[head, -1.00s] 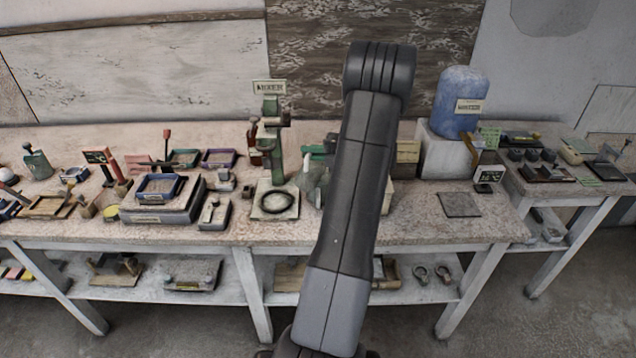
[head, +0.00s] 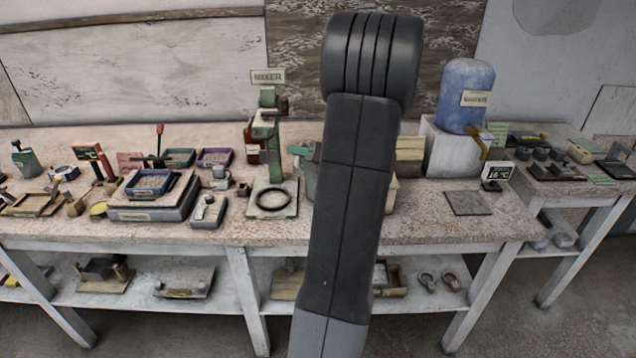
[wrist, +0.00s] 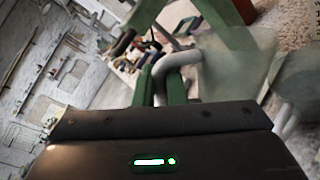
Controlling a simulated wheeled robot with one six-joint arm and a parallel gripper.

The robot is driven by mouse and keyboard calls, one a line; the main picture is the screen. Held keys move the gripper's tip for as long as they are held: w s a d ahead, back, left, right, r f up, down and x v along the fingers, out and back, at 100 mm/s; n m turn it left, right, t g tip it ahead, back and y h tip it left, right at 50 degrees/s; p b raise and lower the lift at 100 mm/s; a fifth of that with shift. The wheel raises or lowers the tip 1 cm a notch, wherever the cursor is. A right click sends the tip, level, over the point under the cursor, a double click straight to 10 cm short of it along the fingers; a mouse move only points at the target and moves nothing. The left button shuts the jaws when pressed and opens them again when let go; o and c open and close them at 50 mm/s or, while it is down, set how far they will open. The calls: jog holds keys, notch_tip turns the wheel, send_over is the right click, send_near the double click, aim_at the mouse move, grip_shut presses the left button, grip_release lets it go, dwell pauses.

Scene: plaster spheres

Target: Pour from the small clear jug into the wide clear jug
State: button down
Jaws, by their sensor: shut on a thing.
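In the wrist view my gripper (wrist: 160,84) has its two green fingers shut on the pale curved handle of a translucent jug, which I take to be the small clear jug (wrist: 235,62). The jug looks tilted in this rolled view. I cannot make out its contents. A second translucent vessel, likely the wide clear jug (wrist: 298,78), is at the right edge, beside and partly overlapping the held jug in the picture. Its pale handle shows below it. I cannot tell whether the two touch.
A green mixer stand (head: 267,140) with a ring on its base stands left of my arm. A blue tank (head: 465,98) on a white block (head: 447,150) is to the right. Trays and small tools crowd the table's left. A dark flat plate (head: 468,203) lies at front right.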

jog(key=shift+s+n, duration=0.15)
jog(key=shift+n, duration=0.15)
jog(key=shift+f+n+b, duration=0.3)
jog(key=shift+n+b, duration=0.1)
jog(key=shift+b, duration=0.75)
jog(key=n+b, duration=0.1)
jog(key=b, duration=0.1)
jog(key=n+t+b, duration=0.1)
jog(key=n+b, duration=0.2)
jog(key=b, duration=0.2)
jog(key=shift+s+a+f+y, duration=0.1)
jog(key=shift+f+y, duration=0.2)
jog(key=shift+f, duration=0.05)
jog(key=shift+n+b, duration=0.7)
jog(key=shift+r, duration=0.2)
